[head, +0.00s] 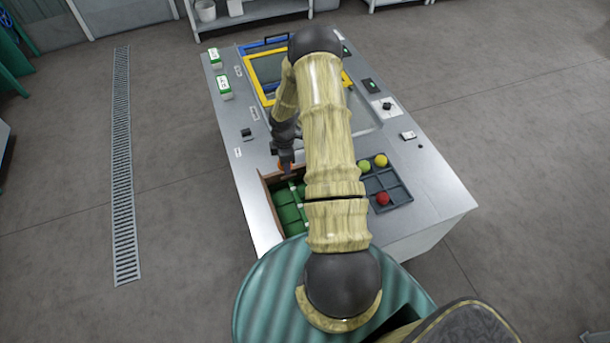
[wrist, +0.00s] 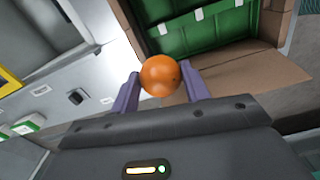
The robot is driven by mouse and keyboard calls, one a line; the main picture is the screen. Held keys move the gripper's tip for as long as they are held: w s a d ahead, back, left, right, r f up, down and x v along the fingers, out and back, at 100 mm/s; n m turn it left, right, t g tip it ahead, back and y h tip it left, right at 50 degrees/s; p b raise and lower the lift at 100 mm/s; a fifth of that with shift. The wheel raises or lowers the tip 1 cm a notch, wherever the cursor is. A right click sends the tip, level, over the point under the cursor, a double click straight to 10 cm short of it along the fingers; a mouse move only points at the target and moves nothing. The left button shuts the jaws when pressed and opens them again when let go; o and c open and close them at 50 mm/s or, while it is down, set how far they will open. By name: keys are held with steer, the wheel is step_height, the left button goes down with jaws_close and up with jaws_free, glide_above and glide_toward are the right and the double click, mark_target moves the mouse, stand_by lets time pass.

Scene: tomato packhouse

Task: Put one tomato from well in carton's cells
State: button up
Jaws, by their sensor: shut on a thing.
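My gripper (wrist: 160,92) is shut on an orange tomato (wrist: 160,76), held between its two purple fingers in the wrist view. In the head view my gripper (head: 286,160) points down at the far-left corner of the carton; the held tomato is not clear there. The brown cardboard carton (head: 264,192) has a green insert with cells (head: 289,213). In the wrist view the carton (wrist: 262,70) lies beyond the tomato, and its visible green cells (wrist: 205,32) look empty. My arm hides the carton's right part. The well, framed in yellow (head: 262,98), is at the far end of the table, partly hidden.
A dark grey sectioned tray (head: 398,194) right of my arm holds a red tomato (head: 383,198), a yellow tomato (head: 381,160) and a yellow-green tomato (head: 365,166). Green-and-white boxes (head: 224,87) stand at the table's left edge. The table's right front corner is bare.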

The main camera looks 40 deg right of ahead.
steer(key=s+d+f+n+b, duration=0.2)
steer(key=s+d+f+n, duration=0.1)
steer(key=d+f+n, duration=0.2)
step_height(320, 180, down, 2)
steer(key=shift+d+f+b, duration=0.1)
steer(key=shift+d+b, duration=0.25)
steer(key=shift+d, duration=0.15)
steer(key=shift+w+f+b, duration=0.1)
steer(key=shift+f+b, duration=2.15)
steer(key=shift+f, duration=0.9)
steer(key=o, duration=0.8)
steer(key=c, duration=0.3)
